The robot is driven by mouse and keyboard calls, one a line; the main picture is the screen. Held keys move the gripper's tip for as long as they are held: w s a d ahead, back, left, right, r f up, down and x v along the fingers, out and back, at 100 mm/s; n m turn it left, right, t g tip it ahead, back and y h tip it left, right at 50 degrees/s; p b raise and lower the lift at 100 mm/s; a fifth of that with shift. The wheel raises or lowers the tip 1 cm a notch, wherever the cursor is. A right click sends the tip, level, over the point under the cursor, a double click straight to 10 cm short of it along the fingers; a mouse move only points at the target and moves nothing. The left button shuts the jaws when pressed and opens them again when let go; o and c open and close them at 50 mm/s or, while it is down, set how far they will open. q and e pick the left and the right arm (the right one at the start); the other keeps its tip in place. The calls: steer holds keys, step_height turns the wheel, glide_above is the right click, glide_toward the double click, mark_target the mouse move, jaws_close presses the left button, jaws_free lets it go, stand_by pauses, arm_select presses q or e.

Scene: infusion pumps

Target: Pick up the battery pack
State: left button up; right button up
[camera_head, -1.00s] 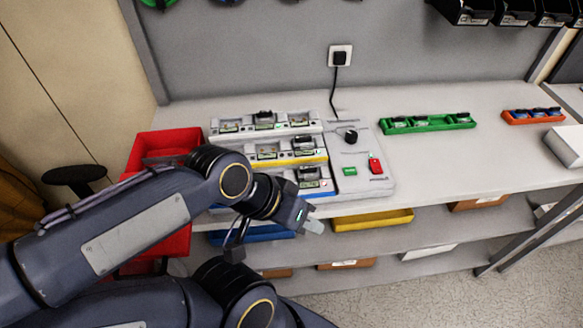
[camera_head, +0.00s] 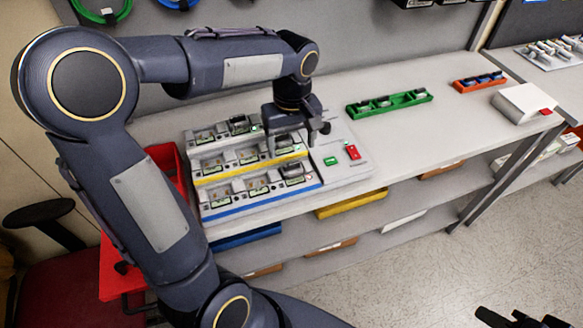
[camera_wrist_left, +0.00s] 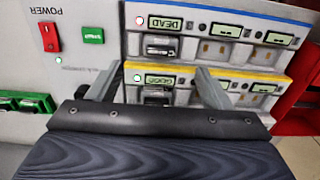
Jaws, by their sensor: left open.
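My left gripper (camera_head: 293,146) is open over the right end of the stepped charger rack (camera_head: 222,208) in the head view. In the left wrist view its two fingers (camera_wrist_left: 155,88) straddle a bay with a "GOOD" display in the yellow-edged row. A dark and silver battery pack (camera_wrist_left: 157,99) sits in that bay between the fingers; I cannot tell if they touch it. Another pack (camera_wrist_left: 161,47) sits in the bay marked "DEAD" in the blue-edged row. Dark shapes at the head view's bottom right look like my right gripper (camera_head: 520,319), cut off by the edge.
Beside the rack is a panel with a red switch (camera_head: 352,152) and a green button (camera_head: 330,161). A green tray (camera_head: 416,98) with several packs and an orange tray (camera_head: 466,86) stand farther right. A red bin (camera_head: 166,158) is at the left. The bench between trays and front edge is clear.

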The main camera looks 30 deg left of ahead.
mark_target(291, 164)
arm_select(q)
step_height(291, 164, down, 6)
steer(key=shift+s+f+p, duration=0.1)
steer(key=shift+p, duration=0.25)
steer(key=c, duration=1.1)
